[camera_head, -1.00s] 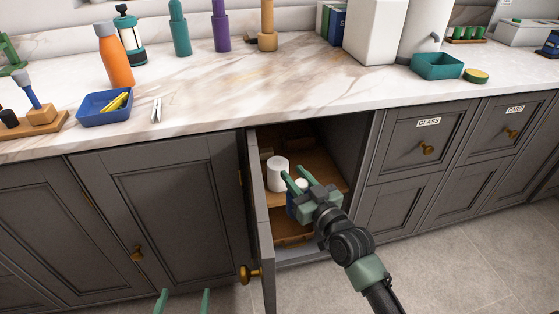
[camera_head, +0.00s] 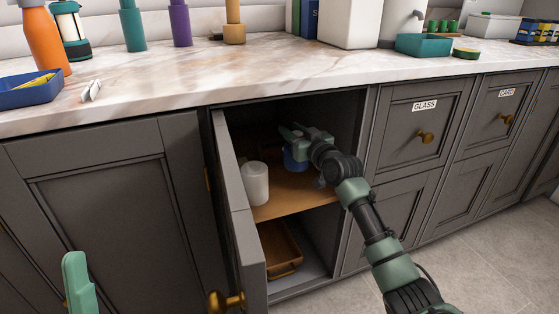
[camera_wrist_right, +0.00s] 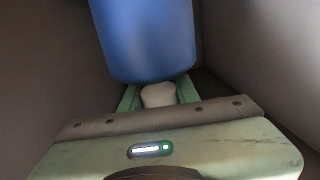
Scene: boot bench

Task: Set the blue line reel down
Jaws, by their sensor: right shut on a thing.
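The blue line reel (camera_head: 292,160) is inside the open cupboard, above the back part of its upper shelf. My right gripper (camera_head: 293,134) reaches into the cupboard and is shut on the reel, covering its top. In the right wrist view the reel (camera_wrist_right: 145,42) fills the upper middle as a smooth blue cylinder. I cannot tell whether its base touches the shelf (camera_head: 296,200). My left gripper shows at the lower left as one green finger (camera_head: 80,285); no second finger is beside it, and it holds nothing visible.
A white cylinder (camera_head: 256,184) stands on the shelf's front left. The open door (camera_head: 238,215) bounds the left side. A brown tray (camera_head: 281,250) lies in the lower compartment. The shelf's front right looks clear. The marble counter (camera_head: 270,70) runs above.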

